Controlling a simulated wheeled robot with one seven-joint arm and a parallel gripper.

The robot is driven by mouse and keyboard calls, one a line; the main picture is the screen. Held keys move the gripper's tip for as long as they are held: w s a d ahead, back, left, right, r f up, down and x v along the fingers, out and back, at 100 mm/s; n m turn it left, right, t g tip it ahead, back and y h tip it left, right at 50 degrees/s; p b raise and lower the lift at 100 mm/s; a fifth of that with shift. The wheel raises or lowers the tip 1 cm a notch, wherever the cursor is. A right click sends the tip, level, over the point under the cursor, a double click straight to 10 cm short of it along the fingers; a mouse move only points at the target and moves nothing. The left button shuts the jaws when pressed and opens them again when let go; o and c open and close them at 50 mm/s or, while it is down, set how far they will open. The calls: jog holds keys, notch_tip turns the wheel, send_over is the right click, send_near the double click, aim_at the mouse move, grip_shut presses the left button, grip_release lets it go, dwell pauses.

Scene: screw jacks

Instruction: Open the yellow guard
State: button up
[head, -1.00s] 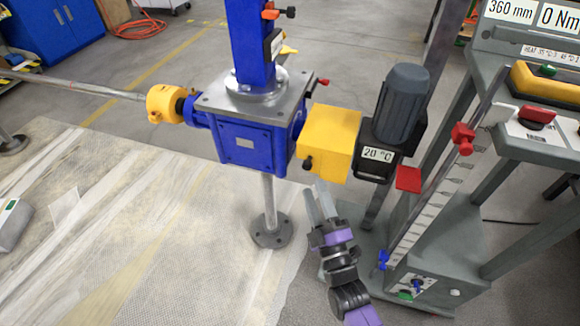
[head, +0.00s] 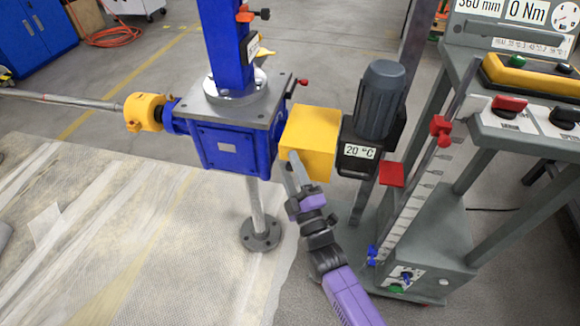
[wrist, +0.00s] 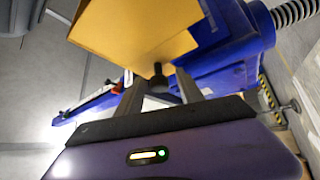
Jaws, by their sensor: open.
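The yellow guard (head: 312,138) is a closed box between the blue gearbox (head: 228,148) and the dark grey motor (head: 380,100). In the wrist view the guard (wrist: 135,32) fills the upper middle, with a small black knob (wrist: 158,76) at its lower edge. My gripper (head: 294,160) is at the guard's lower left corner in the head view and hides the knob there. In the wrist view my gripper (wrist: 160,88) is open, with the knob between its two fingertips. I cannot tell whether either finger touches it.
A second yellow piece (head: 145,112) sits on the shaft left of the gearbox. A red plate (head: 391,174) and the grey control stand (head: 430,235) are to the right. A support post (head: 257,210) stands below the gearbox.

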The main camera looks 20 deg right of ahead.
grip_shut()
dwell(1.3)
